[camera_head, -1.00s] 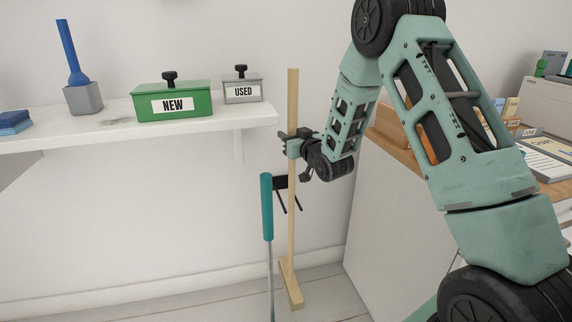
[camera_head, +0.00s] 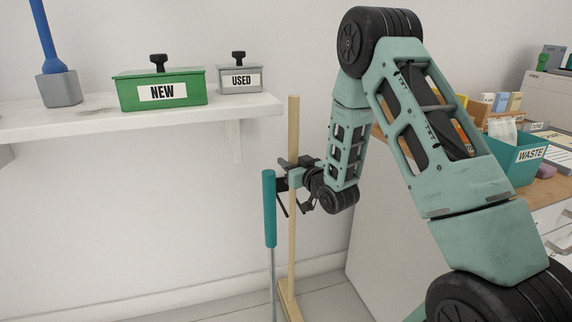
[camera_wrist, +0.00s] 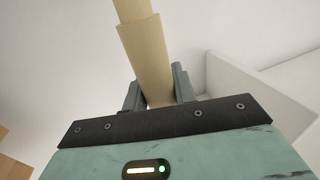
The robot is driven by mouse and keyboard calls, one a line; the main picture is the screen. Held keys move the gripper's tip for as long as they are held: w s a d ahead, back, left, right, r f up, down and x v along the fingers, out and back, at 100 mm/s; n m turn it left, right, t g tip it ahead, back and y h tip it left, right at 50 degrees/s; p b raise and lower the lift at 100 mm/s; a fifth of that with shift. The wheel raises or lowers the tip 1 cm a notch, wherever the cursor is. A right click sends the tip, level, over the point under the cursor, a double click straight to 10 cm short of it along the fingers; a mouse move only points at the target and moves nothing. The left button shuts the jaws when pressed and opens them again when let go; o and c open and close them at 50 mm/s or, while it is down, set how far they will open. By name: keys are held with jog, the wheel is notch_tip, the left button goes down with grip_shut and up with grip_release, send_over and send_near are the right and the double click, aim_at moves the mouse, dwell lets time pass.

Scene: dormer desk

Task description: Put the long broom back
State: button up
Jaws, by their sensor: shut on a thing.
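The long broom has a pale wooden pole (camera_head: 293,130) and a wooden head (camera_head: 287,300) low at the frame's bottom edge. It stands nearly upright in front of the wall. My gripper (camera_head: 291,170) is shut around the pole's upper part. In the wrist view the pole (camera_wrist: 145,50) runs between my two fingers (camera_wrist: 158,90). A dark pronged wall holder (camera_head: 281,186) shows just behind and left of the pole, partly covered by my gripper. Whether the broom touches the holder or the floor I cannot tell.
A teal-handled tool (camera_head: 269,205) hangs upright close left of the pole. A white shelf (camera_head: 150,125) with a green NEW box (camera_head: 160,92) and a grey USED box (camera_head: 240,80) is at left. A desk with a teal WASTE bin (camera_head: 520,165) stands at right.

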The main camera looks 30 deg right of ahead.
jog(key=shift+r, duration=0.1)
jog(key=o, duration=1)
jog(key=shift+s+f, duration=0.1)
jog(key=shift+f, duration=0.1)
jog(key=shift+r, duration=0.25)
jog(key=s+p, duration=0.2)
jog(key=s, duration=1)
jog(key=shift+f, duration=0.15)
jog(key=shift+w+a, duration=0.1)
